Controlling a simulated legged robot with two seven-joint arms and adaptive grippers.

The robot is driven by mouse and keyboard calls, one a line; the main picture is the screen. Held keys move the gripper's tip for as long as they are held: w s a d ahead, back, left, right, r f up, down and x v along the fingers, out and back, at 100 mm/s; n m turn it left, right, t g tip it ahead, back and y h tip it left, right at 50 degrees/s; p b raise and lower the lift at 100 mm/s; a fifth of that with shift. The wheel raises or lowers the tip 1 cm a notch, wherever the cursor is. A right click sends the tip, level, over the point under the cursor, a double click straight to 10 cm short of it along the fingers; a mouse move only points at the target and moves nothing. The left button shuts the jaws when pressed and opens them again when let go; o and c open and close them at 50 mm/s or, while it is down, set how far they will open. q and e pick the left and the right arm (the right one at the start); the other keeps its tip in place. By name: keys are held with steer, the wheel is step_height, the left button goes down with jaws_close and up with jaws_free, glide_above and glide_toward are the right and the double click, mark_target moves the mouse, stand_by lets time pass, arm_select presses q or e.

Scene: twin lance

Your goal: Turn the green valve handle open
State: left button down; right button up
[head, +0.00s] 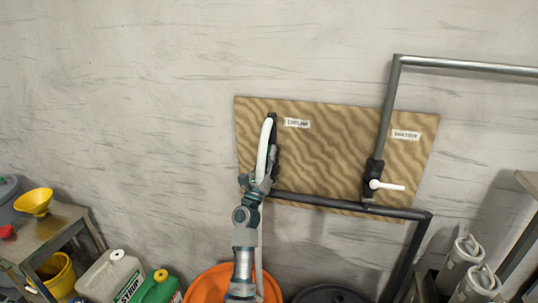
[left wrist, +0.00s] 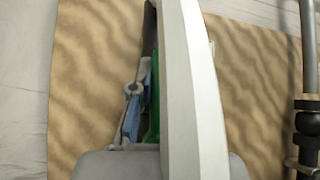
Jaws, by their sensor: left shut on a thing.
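The green valve handle (left wrist: 153,112) shows in the left wrist view as a narrow green strip beside the pale finger, and most of it is hidden. In the head view my arm and gripper cover the valve at the left of the wooden board. My left gripper (head: 270,124) points upward in front of the board's left part and is shut on the green handle. How far the handle is turned cannot be told. My right gripper is not in view.
A second valve with a white handle (head: 388,185) sits on the grey pipe (head: 388,100) at the board's (head: 325,160) right. An orange tub (head: 205,288) stands below. A bench with a yellow funnel (head: 34,202) is at left; white canisters (head: 466,252) are at lower right.

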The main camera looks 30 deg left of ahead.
arm_select(q)
steer(key=c, duration=1.1)
jaws_free()
steer(key=shift+s+r, duration=0.35)
steer(key=shift+r, duration=0.25)
steer(key=shift+f, duration=0.5)
steer(key=v, duration=1.1)
steer(key=shift+s+f, duration=0.1)
steer(key=shift+s, duration=0.25)
